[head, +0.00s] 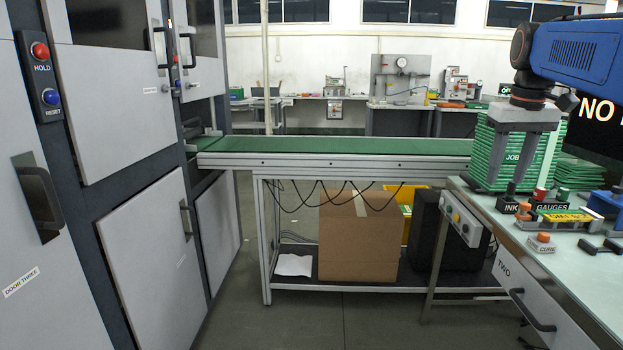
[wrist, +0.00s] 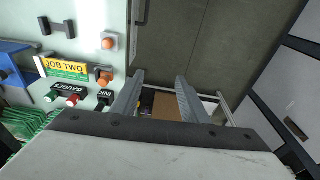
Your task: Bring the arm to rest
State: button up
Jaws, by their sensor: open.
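My arm, blue with dark joints, reaches in from the upper right of the head view. My gripper (head: 522,176) hangs from it with its fingers pointing down. The gripper is over the left part of the bench, in line with the stack of green job boards (head: 493,158). In the wrist view my gripper (wrist: 160,77) shows two grey fingers spread apart with nothing between them. Past the fingers lie the floor and a cardboard box.
The bench (head: 585,268) carries ink and gauge blocks (head: 535,208), a yellow label plate (head: 566,216) and an orange button (head: 543,237). A green conveyor (head: 340,147) crosses behind, with a cardboard box (head: 358,240) beneath. Grey cabinets (head: 120,90) stand left. Floor between is clear.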

jog(key=s+a+f+t, duration=0.1)
jog(key=s+a+f, duration=0.3)
jog(key=s+f, duration=0.4)
jog(key=s+a+f+t, duration=0.1)
jog(key=s+a+f, duration=0.4)
jog(key=s+f, duration=0.3)
jog(key=s+a+f+t, duration=0.1)
jog(key=s+a+f, duration=0.4)
jog(key=s+f, duration=0.3)
notch_tip(320, 180, down, 3)
jog(key=shift+s+y, duration=0.15)
jog(key=shift+y, duration=0.15)
